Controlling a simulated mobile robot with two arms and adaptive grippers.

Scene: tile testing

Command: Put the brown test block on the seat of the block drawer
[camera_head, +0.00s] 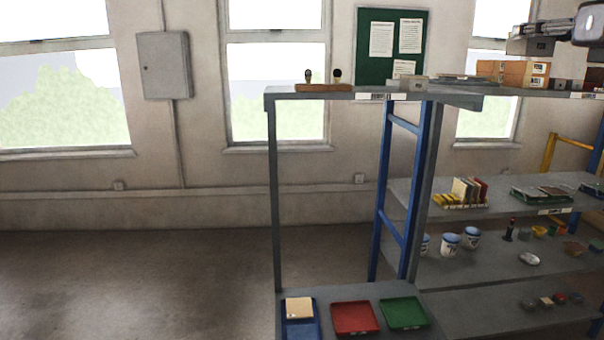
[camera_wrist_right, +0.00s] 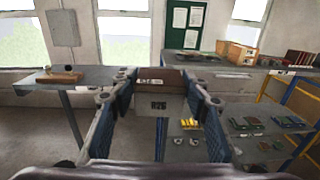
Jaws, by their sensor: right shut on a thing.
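My right gripper (camera_head: 530,40) reaches in at the top right, above the upper shelf, and its two fingers fill the middle of the wrist view (camera_wrist_right: 158,95). It is shut on the brown test block (camera_wrist_right: 168,79), which shows a brown top edge between the fingers. Below that edge is a paler face with dark marks. Orange-brown boxes with white labels (camera_head: 512,73), probably the block drawer, stand on the upper shelf below and left of the gripper; they also show in the wrist view (camera_wrist_right: 236,53). Their seat cannot be made out. My left gripper is out of view.
The grey upper shelf (camera_head: 450,98) bears a brown stand with two knobbed tools (camera_head: 323,87) at its left end. Lower shelves hold cups (camera_head: 451,243), books (camera_head: 468,190) and small blocks. Red (camera_head: 355,318) and green (camera_head: 404,312) trays lie lower. Floor at left is clear.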

